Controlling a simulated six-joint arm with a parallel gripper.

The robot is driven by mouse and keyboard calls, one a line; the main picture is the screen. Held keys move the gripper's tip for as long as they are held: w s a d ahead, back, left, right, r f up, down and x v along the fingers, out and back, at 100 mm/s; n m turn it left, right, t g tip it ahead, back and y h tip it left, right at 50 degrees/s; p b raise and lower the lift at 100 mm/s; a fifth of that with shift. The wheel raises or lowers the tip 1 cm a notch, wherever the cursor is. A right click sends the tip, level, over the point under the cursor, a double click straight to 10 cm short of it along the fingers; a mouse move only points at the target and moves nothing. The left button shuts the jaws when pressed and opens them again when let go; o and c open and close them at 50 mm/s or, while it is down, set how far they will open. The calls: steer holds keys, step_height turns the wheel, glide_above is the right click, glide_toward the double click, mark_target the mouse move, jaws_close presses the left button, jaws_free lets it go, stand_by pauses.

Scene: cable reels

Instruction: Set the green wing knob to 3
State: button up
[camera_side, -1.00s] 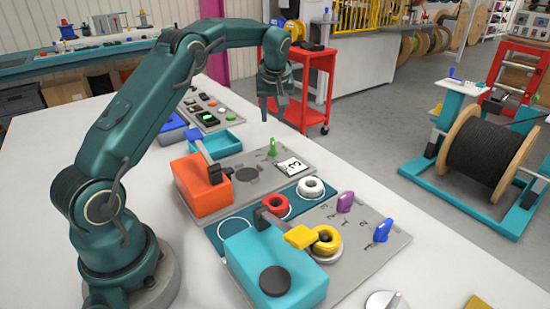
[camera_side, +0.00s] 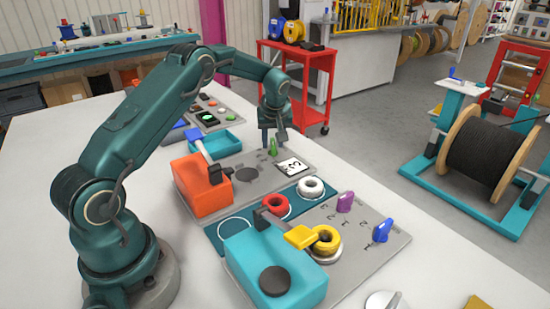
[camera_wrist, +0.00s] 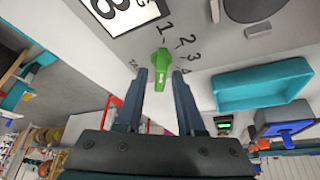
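The green wing knob (camera_side: 273,149) stands on the grey panel (camera_side: 262,184) with the orange block, near its far edge. In the wrist view the green knob (camera_wrist: 161,70) lies between the fingertips, its narrow end toward the printed 1. The digits 2 and 3 (camera_wrist: 193,57) are printed to the right of the 1. My gripper (camera_side: 274,140) is just above the knob, pointing down. In the wrist view my gripper (camera_wrist: 160,76) is open, with a gap visible beside the knob; I cannot tell whether either finger touches it.
A white display card (camera_side: 292,167) lies close by the knob. A teal tray (camera_side: 218,146) and the orange block (camera_side: 203,188) are to its left. Purple (camera_side: 345,202) and blue (camera_side: 382,229) knobs stand on the nearer panel.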

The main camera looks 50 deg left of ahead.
jaws_close()
steer(key=m+t+h, duration=0.1)
steer(key=m, duration=0.3)
steer(key=m+t+h, duration=0.1)
steer(key=m, duration=0.3)
steer(key=shift+h, duration=0.4)
steer(key=shift+m+t+h, duration=0.3)
steer(key=shift+m+h, duration=0.6)
steer(key=shift+m, duration=1.1)
